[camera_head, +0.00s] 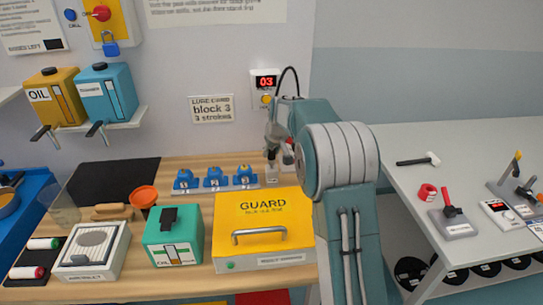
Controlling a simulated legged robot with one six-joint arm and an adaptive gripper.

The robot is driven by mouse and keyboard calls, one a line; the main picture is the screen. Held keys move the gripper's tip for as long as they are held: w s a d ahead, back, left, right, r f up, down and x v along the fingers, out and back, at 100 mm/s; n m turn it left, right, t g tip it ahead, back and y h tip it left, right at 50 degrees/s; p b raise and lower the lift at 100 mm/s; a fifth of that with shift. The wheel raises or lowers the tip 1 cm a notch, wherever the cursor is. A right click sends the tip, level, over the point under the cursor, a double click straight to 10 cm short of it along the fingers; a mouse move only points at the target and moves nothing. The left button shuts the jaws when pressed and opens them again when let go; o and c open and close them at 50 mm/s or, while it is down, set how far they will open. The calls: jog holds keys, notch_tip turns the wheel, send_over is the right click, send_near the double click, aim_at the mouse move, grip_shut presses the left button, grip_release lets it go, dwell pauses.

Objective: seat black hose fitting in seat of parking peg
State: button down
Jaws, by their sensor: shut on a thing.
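My gripper (271,157) points down at the back of the wooden bench, in front of the wall. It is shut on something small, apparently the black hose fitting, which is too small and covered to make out. A black hose (289,70) arcs above my arm near the wall box and passes out of sight behind the arm. A small grey block (271,174), perhaps the parking peg's base, stands directly below the fingers. I cannot tell whether the held thing touches it, and no seat can be made out.
Blue blocks (214,178) stand left of my gripper. A yellow guard box (263,229) with a handle lies in front. A wall box (265,83) shows red 03. A green oil box (173,236) and orange cup (144,196) are left. A grey table (465,150) stands right.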

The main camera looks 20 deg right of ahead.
jog(key=shift+f, duration=0.8)
jog(key=shift+f, duration=0.1)
jog(key=shift+c, duration=2)
grip_release()
